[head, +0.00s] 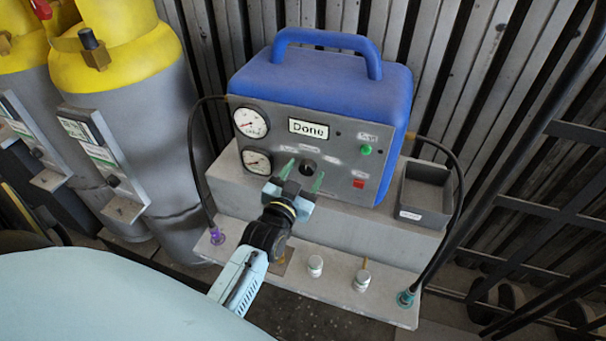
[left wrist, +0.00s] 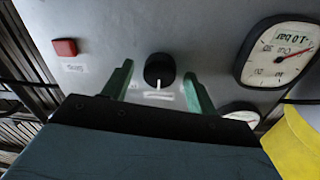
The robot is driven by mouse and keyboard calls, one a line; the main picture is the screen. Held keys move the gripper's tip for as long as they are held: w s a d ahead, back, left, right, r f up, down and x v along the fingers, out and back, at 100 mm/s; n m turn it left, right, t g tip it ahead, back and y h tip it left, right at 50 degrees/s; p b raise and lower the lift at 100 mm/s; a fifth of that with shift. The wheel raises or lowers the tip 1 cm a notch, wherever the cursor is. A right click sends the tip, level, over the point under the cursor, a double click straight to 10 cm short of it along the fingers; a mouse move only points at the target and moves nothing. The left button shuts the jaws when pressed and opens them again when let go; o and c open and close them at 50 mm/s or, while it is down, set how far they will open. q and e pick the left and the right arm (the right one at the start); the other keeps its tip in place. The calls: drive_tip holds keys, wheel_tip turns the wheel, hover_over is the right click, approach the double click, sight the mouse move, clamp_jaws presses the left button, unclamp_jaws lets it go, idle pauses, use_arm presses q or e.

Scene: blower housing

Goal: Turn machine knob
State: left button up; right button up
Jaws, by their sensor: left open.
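The machine (head: 335,95) is a blue box with a handle and a grey front panel, standing on a grey block. Its black knob (head: 308,167) is on the panel, right of the lower gauge. In the left wrist view the knob (left wrist: 159,70) shows a white pointer line directed down in the picture. My left gripper (head: 302,175) is in front of the panel. Its green fingertips are apart, one on each side of the knob, and the left wrist view shows gaps between them (left wrist: 159,82) and the knob. The panel display (head: 308,128) reads "Done". My right gripper is not in view.
Two gauges (head: 252,122), a green button (head: 366,150) and a red square button (head: 358,183) are on the panel. A grey open bin (head: 424,195) stands at the right. Small white-capped items (head: 315,266) and hose ends sit on the lower ledge. Yellow-grey cylinders (head: 135,110) stand left.

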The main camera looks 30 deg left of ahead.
use_arm(q)
drive_tip(key=c, duration=1)
drive_tip(key=shift+n, duration=0.4)
drive_tip(key=shift+n+p, duration=0.75)
drive_tip(key=shift+n, duration=0.35)
drive_tip(key=n, duration=0.2)
drive_tip(key=shift+n+p, duration=0.3)
drive_tip(key=shift+p, duration=0.1)
drive_tip(key=n, duration=0.3)
drive_tip(key=shift+n+p, duration=0.3)
drive_tip(key=shift+n+y, duration=0.3)
drive_tip(key=shift+n, duration=1.2)
